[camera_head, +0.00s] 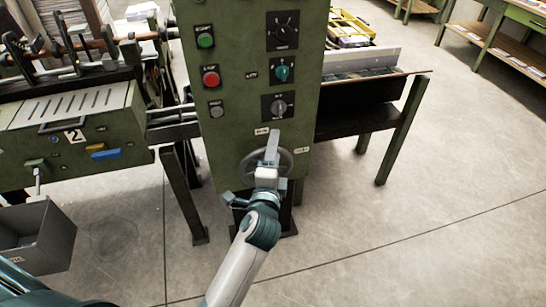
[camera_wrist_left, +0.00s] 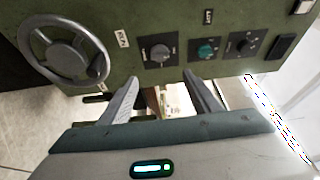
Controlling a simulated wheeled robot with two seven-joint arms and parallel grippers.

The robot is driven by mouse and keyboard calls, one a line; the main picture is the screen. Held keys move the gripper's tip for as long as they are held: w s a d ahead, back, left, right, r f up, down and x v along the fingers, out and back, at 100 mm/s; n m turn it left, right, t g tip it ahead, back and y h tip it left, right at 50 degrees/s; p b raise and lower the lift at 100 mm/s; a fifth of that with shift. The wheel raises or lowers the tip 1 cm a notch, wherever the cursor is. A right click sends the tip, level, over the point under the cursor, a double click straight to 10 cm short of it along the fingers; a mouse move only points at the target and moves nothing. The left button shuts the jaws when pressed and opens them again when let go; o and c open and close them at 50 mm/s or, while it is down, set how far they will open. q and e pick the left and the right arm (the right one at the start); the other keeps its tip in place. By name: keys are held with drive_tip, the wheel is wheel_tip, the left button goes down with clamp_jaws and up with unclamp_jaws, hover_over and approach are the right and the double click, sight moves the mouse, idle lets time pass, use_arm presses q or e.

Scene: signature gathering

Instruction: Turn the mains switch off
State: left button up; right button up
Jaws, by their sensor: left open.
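The green control cabinet (camera_head: 237,110) carries three rotary switches in a column: a black one (camera_head: 282,31), a teal one (camera_head: 281,71) and a grey one (camera_head: 278,106). Their labels are too small to read, so I cannot tell which is the mains switch. My left gripper (camera_head: 273,134) is in front of the handwheel (camera_head: 288,163), just below the grey switch. In the left wrist view the open, empty fingers (camera_wrist_left: 160,77) point at the panel, with the grey switch (camera_wrist_left: 160,53) beyond the gap between their tips. They appear apart from it. My right gripper is not visible.
Green (camera_head: 205,41), red (camera_head: 211,78) and grey (camera_head: 216,109) push buttons sit left of the switches. The handwheel (camera_wrist_left: 66,55) also shows in the left wrist view. A machine bed (camera_head: 75,110) stands left, and a dark side table (camera_head: 360,95) right.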

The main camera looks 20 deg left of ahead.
use_arm(q)
drive_tip(key=shift+v, duration=0.95)
drive_tip(key=s+d+f+n+g+h, duration=0.1)
drive_tip(key=s+f+n+g, duration=0.15)
drive_tip(key=f, duration=0.85)
drive_tip(key=s+d+f+n+g+h, duration=0.15)
drive_tip(key=s+f, duration=0.25)
drive_tip(key=f, duration=0.8)
drive_tip(key=s+d+f+n+g+h, duration=0.1)
drive_tip(key=s+f+g+h, duration=0.15)
drive_tip(key=f, duration=0.85)
drive_tip(key=s+a+f+n+g, duration=0.2)
drive_tip(key=s+f+n+g, duration=0.3)
drive_tip(key=s+f, duration=1.6)
drive_tip(key=s+n, duration=0.2)
drive_tip(key=n, duration=0.1)
drive_tip(key=shift+a+f, duration=0.25)
drive_tip(key=shift+a, duration=0.1)
drive_tip(key=shift+w, duration=0.1)
